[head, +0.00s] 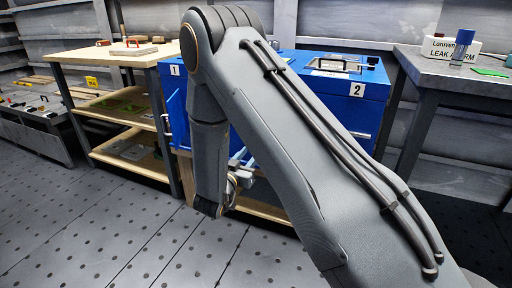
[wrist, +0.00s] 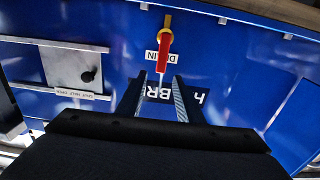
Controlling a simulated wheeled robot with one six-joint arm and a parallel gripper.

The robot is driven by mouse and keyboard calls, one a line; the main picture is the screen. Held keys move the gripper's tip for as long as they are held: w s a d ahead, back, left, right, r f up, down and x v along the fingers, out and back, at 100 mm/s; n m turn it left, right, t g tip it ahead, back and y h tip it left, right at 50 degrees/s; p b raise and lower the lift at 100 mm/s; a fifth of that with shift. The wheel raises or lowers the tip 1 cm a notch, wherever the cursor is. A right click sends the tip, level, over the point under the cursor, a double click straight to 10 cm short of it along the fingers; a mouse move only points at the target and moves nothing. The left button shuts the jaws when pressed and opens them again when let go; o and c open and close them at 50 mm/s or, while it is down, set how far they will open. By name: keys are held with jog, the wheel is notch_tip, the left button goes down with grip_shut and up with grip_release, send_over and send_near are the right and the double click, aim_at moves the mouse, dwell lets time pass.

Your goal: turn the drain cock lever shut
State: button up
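The drain cock lever (wrist: 163,52) is a red handle hanging from a yellow fitting (wrist: 167,22) on a blue panel in the wrist view. It points down the picture, tilted slightly, across a white label reading DRAIN, partly covered. My gripper (wrist: 160,76) is open, with one finger on each side of the line of the lever. The lever's lower end is near the gap between the fingertips; I cannot tell how far in depth. Nothing is held. In the head view my arm hides the lever.
The blue cabinet (head: 375,92) bears labels 1 and 2. A shelved wooden table (head: 85,54) stands left and a grey table (head: 430,68) right, with an alarm box (head: 440,48). A grey plate (wrist: 62,66) with a black knob is on the panel. Floor (head: 90,225) at front left is clear.

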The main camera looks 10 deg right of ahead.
jog(key=shift+b+x, duration=0.85)
jog(key=shift+x, duration=2.35)
grip_shut()
